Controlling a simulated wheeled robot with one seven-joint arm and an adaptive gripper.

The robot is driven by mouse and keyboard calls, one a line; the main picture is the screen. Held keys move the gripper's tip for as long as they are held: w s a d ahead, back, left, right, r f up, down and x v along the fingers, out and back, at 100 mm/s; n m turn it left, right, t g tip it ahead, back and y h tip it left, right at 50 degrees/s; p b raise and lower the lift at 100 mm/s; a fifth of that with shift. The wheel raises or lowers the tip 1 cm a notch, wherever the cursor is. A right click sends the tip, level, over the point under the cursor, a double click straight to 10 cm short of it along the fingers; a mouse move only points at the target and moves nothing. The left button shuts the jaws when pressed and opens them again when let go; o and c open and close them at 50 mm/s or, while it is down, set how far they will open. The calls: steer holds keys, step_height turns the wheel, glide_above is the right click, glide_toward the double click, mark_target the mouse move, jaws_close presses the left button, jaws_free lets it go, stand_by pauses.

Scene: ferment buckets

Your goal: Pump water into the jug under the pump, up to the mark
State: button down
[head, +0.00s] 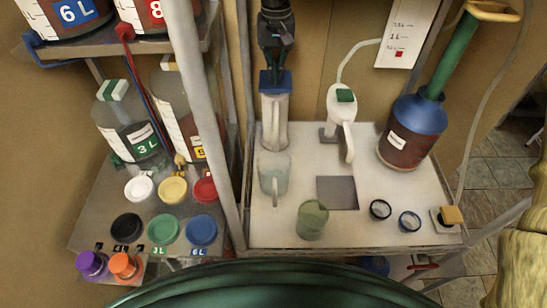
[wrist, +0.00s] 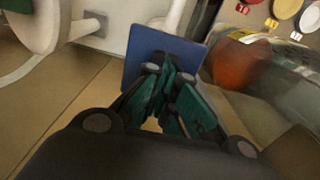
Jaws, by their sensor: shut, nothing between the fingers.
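A white pump-like column with a blue top plate (head: 271,83) stands at the back left of the white table. A clear jug with a handle (head: 273,182) stands in front of its base; I cannot make out a water level or a mark in it. My gripper (head: 275,64) is shut and empty, pointing down just above the blue plate. In the wrist view the closed green fingertips (wrist: 172,95) are over the blue plate (wrist: 158,50), which partly shows behind them. I cannot tell whether they touch it.
A white dispenser with a green top (head: 345,97), a blue-topped vessel with a green tube (head: 413,125), a green cup (head: 312,221) and two rings (head: 380,209) share the table. A shelf post (head: 208,110) rises to the left. The table's front middle is partly clear.

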steer(key=shift+r+p, duration=1.9)
steer(key=shift+p, duration=0.2)
steer(key=shift+f, duration=0.5)
steer(key=shift+f+p, duration=0.35)
steer(key=shift+f, duration=1.7)
steer(key=shift+r+p, duration=2.55)
steer(key=shift+p, duration=0.1)
steer(key=shift+f, duration=0.15)
